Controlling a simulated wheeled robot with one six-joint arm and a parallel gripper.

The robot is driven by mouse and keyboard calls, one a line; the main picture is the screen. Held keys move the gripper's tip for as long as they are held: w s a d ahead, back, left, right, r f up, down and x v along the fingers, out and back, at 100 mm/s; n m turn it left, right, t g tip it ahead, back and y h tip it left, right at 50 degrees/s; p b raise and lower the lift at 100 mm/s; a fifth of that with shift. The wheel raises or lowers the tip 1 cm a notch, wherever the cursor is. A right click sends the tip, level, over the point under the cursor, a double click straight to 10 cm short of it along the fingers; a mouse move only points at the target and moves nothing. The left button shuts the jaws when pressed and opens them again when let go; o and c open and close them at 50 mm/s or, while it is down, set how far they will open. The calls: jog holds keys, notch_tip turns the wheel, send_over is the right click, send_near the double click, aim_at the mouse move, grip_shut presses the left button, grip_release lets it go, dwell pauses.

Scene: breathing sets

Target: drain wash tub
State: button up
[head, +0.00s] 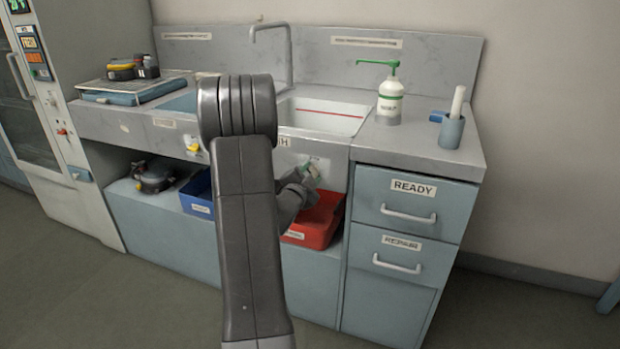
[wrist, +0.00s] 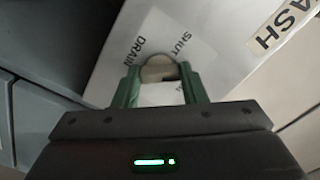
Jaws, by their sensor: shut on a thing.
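The wash tub (head: 320,115) is the white basin with a red line across its inner wall, set in the counter in the head view. Below it, on the pale front panel, my gripper (head: 311,172) is at the drain control. In the wrist view my gripper's green fingers (wrist: 160,88) are shut on the drain handle (wrist: 158,68), a round, dull knob with a pale part between the fingers. The panel label (wrist: 160,45) beside it reads DRAIN and SHUT. My arm hides part of the counter front. I cannot tell the water level.
A red bin (head: 318,228) and a blue bin (head: 197,190) stand on the shelf below. The soap bottle (head: 390,100) and a blue cup (head: 451,131) stand right of the tub. Drawers marked READY (head: 413,187) and REPAIR (head: 402,243) are shut. Floor at left is clear.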

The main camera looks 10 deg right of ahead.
jog(key=n, duration=0.5)
dwell(0.6)
jog(key=o, duration=1)
jog(key=v, duration=1.3)
jog(key=shift+s+a, duration=0.3)
